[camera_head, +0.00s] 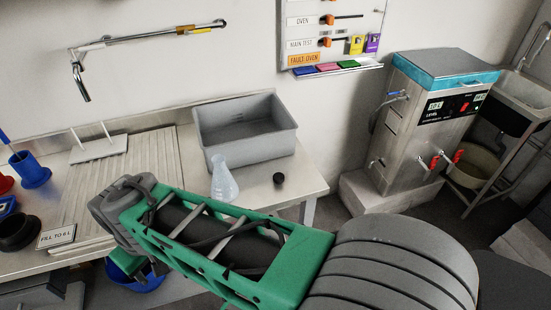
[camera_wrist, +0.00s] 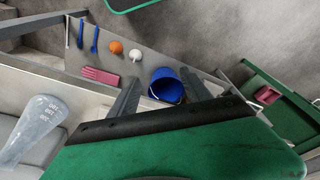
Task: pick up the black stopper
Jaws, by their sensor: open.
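The black stopper (camera_head: 279,178) is a small dark cylinder on the bench top, right of the clear flask and in front of the grey basin. It stands apart from both. I do not see it in the wrist view. My gripper (camera_wrist: 162,78) shows in the wrist view with its two dark fingers apart and nothing between them; a blue bucket lies beyond, lower down. In the head view my arm reaches leftward across the front of the bench, left of the stopper, and the fingertips are not clearly seen.
The clear flask (camera_head: 223,180) stands close to the stopper, behind my arm. The grey basin (camera_head: 245,150) is behind them. The ribbed drainboard (camera_head: 115,190) lies left. The blue bucket (camera_head: 140,284) is below the bench. The bench's right edge is close to the stopper.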

